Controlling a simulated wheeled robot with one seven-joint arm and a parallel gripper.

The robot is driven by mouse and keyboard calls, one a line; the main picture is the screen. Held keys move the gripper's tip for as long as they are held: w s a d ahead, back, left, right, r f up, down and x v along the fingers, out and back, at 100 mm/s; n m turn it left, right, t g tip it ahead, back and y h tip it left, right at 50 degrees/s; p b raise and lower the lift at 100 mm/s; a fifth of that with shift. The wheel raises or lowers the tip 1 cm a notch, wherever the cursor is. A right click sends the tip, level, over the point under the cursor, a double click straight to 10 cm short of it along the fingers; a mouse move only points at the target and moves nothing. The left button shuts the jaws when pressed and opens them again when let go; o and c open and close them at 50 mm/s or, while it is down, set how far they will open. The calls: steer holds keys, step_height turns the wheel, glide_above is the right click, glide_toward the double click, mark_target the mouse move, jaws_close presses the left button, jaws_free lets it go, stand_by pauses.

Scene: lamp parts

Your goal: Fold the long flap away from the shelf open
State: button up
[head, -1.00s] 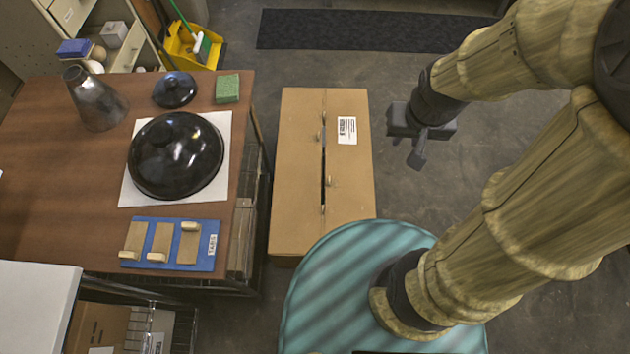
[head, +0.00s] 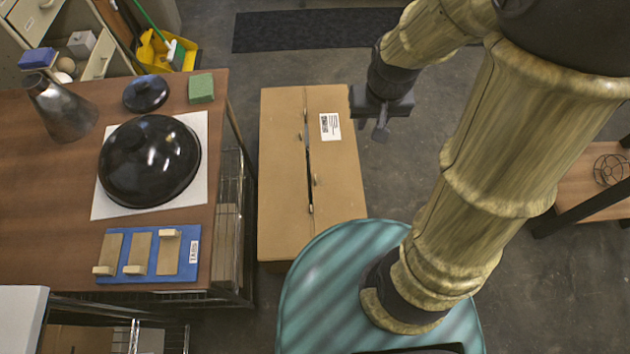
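A closed brown cardboard box (head: 283,205) stands on the floor in the middle. Its two long flaps, the left flap (head: 282,130) and the right flap (head: 338,190), lie flat and meet at a dark lengthwise gap. Small pale tabs (head: 315,180) stick up along this gap. The right flap carries a white label (head: 330,126). My gripper (head: 381,132) hangs just right of the box's far right edge in the picture, apart from the flaps as far as I can see. Its fingers are small and seen from above; their opening is unclear.
A brown table (head: 40,190) with black lamp parts and a blue board stands left, with a wire shelf (head: 229,220) under its edge, close to the box. A wooden shelf with a dark frame (head: 590,185) stands right. Grey floor lies right of the box.

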steer(key=w+a+f+b, duration=0.3)
steer(key=w+f+b, duration=0.3)
steer(key=f+b, duration=0.3)
steer(key=w+a+f+g+b, duration=0.1)
steer(key=w+a+f+b, duration=0.3)
steer(key=f+b, duration=0.6)
steer(key=w+a+f+g+b, duration=0.1)
steer(key=w+a+f+b, duration=0.2)
steer(key=w+f+b, duration=0.5)
step_height(320, 180, down, 14)
steer(key=shift+a+r+b, duration=0.2)
steer(key=shift+b, duration=0.95)
steer(key=shift+f, duration=0.1)
step_height(320, 180, down, 17)
steer(key=b, duration=0.8)
steer(key=shift+f, duration=0.1)
jaws_close()
